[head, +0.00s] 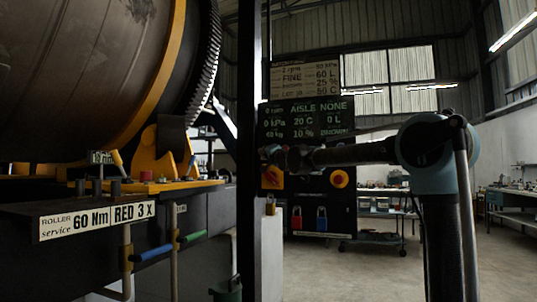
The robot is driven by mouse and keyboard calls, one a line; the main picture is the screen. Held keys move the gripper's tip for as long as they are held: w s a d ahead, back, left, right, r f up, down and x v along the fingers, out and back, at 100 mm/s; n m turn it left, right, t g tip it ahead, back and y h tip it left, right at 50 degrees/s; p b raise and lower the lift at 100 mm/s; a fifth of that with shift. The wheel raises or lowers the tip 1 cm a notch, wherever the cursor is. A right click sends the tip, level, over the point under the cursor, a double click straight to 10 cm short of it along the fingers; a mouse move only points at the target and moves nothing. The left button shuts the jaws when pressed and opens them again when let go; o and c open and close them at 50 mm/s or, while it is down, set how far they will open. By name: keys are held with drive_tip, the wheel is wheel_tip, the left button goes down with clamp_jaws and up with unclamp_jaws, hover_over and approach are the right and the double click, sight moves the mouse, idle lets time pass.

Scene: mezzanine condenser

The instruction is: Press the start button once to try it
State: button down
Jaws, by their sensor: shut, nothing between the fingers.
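A dark control panel (290,248) stands behind a black post, with a lit display (305,120) reading "AISLE NONE" and several values. I cannot pick out a start button; my arm crosses the panel just below the display and hides part of it. My gripper (266,152) is at the arm's left end, shut and empty, in front of the panel's left edge. It is small and dark, and I cannot tell whether it touches anything.
A brass padlock (270,206), a red padlock (296,218) and a blue padlock (321,218) hang low on the panel. A big drum (90,70) and a labelled roller bench (95,222) fill the left. The black post (249,100) stands near my gripper.

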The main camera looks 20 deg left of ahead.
drive_tip(key=shift+w, duration=0.45)
idle(0.6)
drive_tip(key=shift+s, duration=0.9)
drive_tip(key=shift+s, duration=0.1)
drive_tip(key=s, duration=0.4)
drive_tip(key=shift+s+a, duration=0.25)
drive_tip(key=shift+s, duration=0.15)
drive_tip(key=shift+f, duration=0.1)
idle(0.7)
